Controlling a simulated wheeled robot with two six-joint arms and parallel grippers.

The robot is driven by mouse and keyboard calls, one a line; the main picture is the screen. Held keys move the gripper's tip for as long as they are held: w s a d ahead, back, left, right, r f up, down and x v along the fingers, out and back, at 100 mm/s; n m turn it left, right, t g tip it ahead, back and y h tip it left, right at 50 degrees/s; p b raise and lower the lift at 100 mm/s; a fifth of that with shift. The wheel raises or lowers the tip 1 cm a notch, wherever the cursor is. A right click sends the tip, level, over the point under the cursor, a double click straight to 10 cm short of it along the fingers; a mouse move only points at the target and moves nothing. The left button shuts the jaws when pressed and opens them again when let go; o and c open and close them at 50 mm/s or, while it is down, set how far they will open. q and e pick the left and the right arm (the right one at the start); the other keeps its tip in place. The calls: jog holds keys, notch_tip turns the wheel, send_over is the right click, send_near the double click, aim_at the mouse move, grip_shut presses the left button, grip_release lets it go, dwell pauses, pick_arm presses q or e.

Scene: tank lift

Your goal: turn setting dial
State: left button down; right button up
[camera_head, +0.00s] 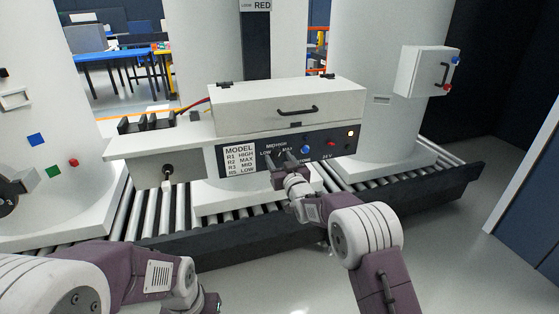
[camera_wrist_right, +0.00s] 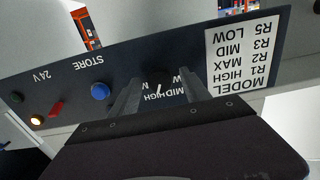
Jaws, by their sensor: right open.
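The setting dial (camera_wrist_right: 158,82) is a dark knob with a short white pointer mark, on the black control panel (camera_head: 320,148). LOW, MID, HIGH and MAX labels surround it; in the upside-down wrist view the pointer tilts toward MID and HIGH, exact setting unclear. My right gripper (camera_head: 281,162) is open at the panel. In the wrist view its fingers (camera_wrist_right: 159,84) stand on either side of the dial; whether they touch it I cannot tell. A label card (camera_head: 239,159) lists MODEL R1 HIGH, R2 MAX, R3 MID, R5 LOW. My left arm is at the lower left, its fingers out of frame.
A blue button (camera_head: 305,149), a red switch (camera_head: 331,143) and a lit amber lamp (camera_head: 350,133) sit right of the dial. A lidded box (camera_head: 245,95) is above the panel. A roller conveyor (camera_head: 400,187) runs below, with large white tanks (camera_head: 375,55) behind.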

jog(key=shift+w, duration=0.1)
grip_shut()
